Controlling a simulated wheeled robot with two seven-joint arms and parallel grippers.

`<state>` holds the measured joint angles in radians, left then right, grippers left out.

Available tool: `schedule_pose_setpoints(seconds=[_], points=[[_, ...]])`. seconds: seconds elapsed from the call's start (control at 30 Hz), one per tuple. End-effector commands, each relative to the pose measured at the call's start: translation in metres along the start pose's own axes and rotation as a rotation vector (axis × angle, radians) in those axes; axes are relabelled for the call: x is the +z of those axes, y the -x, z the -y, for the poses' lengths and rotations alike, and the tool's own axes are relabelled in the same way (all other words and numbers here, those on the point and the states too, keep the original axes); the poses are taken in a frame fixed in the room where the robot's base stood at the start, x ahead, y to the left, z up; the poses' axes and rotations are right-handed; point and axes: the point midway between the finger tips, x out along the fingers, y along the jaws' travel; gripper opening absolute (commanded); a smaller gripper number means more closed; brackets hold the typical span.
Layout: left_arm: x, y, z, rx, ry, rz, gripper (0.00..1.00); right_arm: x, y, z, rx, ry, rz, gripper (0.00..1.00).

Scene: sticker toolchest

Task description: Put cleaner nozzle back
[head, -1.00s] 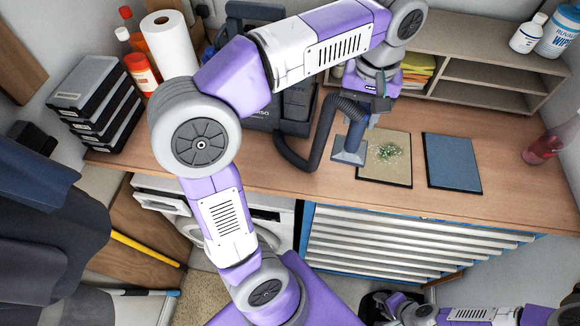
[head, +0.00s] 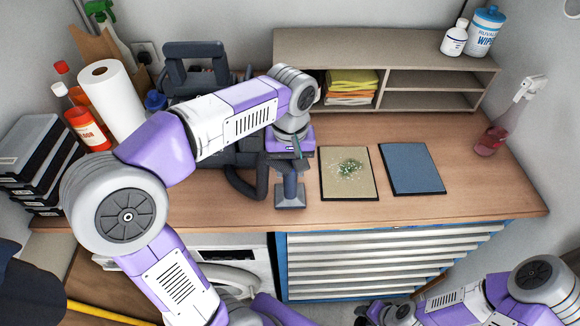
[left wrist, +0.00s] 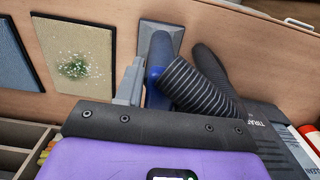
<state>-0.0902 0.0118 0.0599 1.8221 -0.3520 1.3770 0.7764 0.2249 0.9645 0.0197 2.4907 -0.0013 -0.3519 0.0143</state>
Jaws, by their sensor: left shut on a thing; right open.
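The cleaner nozzle (head: 290,194), a grey flared head on a short tube, hangs upright just left of the tan mat. My left gripper (head: 288,163) is shut on its tube, which shows blue in the left wrist view (left wrist: 157,65). A ribbed dark hose (left wrist: 198,90) runs from it to the dark grey cleaner body (head: 190,75), largely hidden behind my left arm. I cannot tell if the head touches the bench. The tan mat (head: 335,190) bears green and white crumbs (head: 349,169). My right gripper (head: 374,312) is open, low at the bottom edge and partly cut off.
A blue mat (head: 411,169) lies right of the tan one. A shelf unit (head: 440,62) with folded cloths stands behind. A paper roll (head: 112,105), red-capped bottles and stacked black cases (head: 38,155) crowd the left. A spray bottle (head: 490,138) stands right. The bench front is clear.

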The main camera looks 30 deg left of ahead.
Motion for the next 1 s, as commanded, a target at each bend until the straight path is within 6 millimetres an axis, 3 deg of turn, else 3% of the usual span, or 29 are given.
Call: schedule_pose_setpoints(seconds=[0.33, 0.37, 0.53, 0.83, 1.0], points=[[0.0, -0.004, 0.0, 0.001, 0.0, -0.002, 0.03, 0.0, -0.002, -0.001, 0.0, 0.0, 0.0, 0.43], [0.0, -0.004, 0.0, 0.0, 0.0, -0.001, 0.4, 0.0, -0.002, -0.001, 0.0, 0.0, 0.0, 0.43], [0.0, -0.003, 0.0, 0.0, 0.0, -0.001, 0.64, 0.0, -0.002, -0.001, 0.0, 0.0, 0.0, 0.43], [0.0, -0.001, 0.0, 0.0, 0.0, -0.001, 0.64, 0.0, 0.0, 0.0, 0.0, 0.0, 0.0, 0.43], [-0.001, 0.019, -0.001, 0.003, 0.0, -0.004, 0.64, 0.0, 0.005, 0.002, 0.0, 0.0, 0.0, 0.43]])
